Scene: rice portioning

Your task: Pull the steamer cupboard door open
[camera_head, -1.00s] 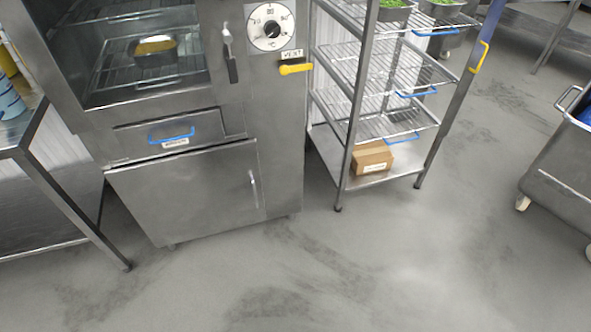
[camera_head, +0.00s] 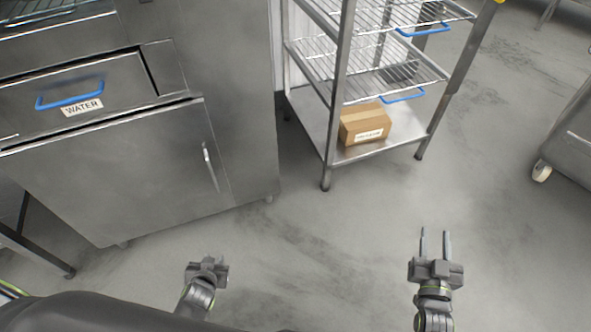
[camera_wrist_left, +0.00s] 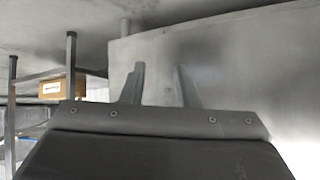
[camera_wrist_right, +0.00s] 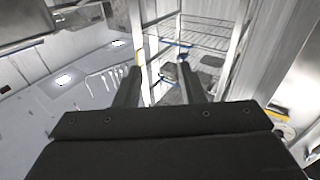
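The steamer cupboard door (camera_head: 120,165) is a plain steel panel at the left of the head view, below the water drawer, and looks closed. Its upright bar handle (camera_head: 210,166) is near its right edge. My left gripper (camera_head: 207,262) is low in the head view, below the handle and apart from it. In the left wrist view its two fingers (camera_wrist_left: 158,85) are spread with nothing between them; a grey steel panel (camera_wrist_left: 225,60) lies beyond. My right gripper (camera_head: 435,240) is open and empty over the floor at the right. Its spread fingers also show in the right wrist view (camera_wrist_right: 158,85).
A wire shelf rack (camera_head: 336,110) stands right of the steamer, with a cardboard box (camera_head: 362,126) on its bottom shelf. The water drawer (camera_head: 75,95) has a blue handle. A wheeled bin (camera_head: 570,140) is at far right. The floor (camera_head: 330,235) between is clear.

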